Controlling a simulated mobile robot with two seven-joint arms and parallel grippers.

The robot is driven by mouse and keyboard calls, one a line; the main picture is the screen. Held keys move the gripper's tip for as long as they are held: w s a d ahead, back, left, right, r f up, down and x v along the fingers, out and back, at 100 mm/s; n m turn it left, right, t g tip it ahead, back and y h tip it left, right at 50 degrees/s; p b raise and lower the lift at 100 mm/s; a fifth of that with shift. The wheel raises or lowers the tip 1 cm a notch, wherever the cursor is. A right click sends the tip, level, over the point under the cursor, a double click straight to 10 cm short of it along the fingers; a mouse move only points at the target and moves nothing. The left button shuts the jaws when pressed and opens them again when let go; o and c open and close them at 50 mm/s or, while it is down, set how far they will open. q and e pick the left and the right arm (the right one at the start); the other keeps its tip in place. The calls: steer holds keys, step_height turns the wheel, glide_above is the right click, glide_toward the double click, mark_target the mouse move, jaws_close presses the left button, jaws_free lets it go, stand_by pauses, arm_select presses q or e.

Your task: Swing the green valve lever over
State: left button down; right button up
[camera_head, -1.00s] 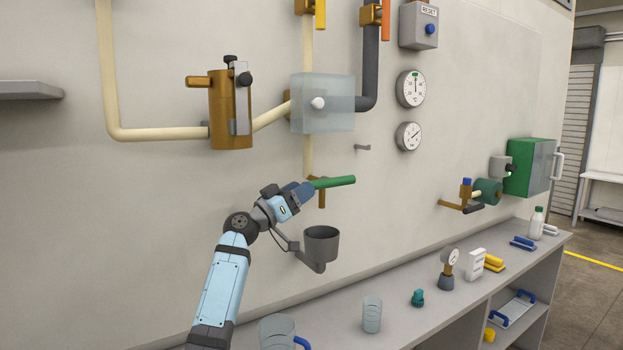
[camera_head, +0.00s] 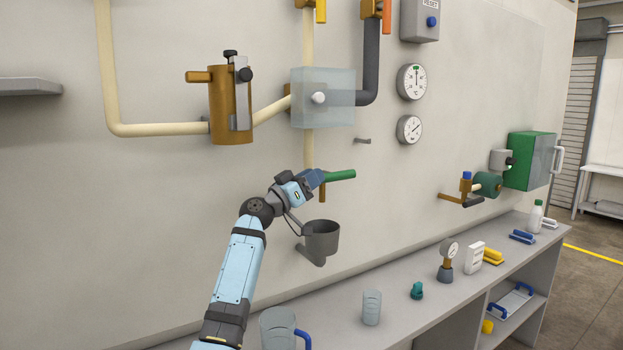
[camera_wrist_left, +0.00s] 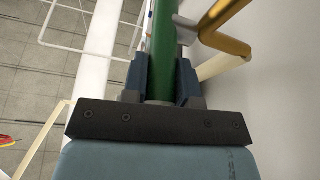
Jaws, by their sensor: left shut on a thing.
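The green valve lever (camera_head: 341,175) sticks out to the right below the clear box on the wall, tilted slightly upward in the head view. Its brass valve body (camera_head: 322,192) hangs at the end of the cream pipe (camera_head: 309,150). My left gripper (camera_head: 316,178) is shut on the green lever, with the lever's free end showing past the fingers. In the left wrist view the two blue fingers (camera_wrist_left: 161,82) stand on either side of the green lever (camera_wrist_left: 161,45). The brass part (camera_wrist_left: 223,15) lies to the right there. My right gripper is not in view.
A grey funnel cup (camera_head: 321,238) is mounted on the wall just below my left gripper. The clear box (camera_head: 325,85) is above.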

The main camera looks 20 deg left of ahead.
arm_select(q)
steer(key=shift+r+p, duration=0.3)
steer(key=shift+p, duration=0.1)
steer(key=g+p, duration=0.1)
steer(key=p, duration=0.1)
steer(key=r+g+y+p, duration=0.1)
steer(key=g+p, duration=0.1)
steer(key=p, duration=0.1)
steer(key=r+g+y+p, duration=0.1)
steer(key=p, duration=0.1)
steer(key=shift+w+d+r+m+p, duration=0.2)
steer(key=shift+w+m+p, duration=0.1)
steer(key=shift+p, duration=0.1)
steer(key=shift+w+f+g+y+p, duration=0.1)
steer(key=shift+f+g+y+p, duration=0.05)
steer(key=shift+g+y+p, duration=0.2)
steer(key=shift+d, duration=0.1)
steer(key=c, duration=0.9)
jaws_free()
steer(key=shift+f, duration=0.1)
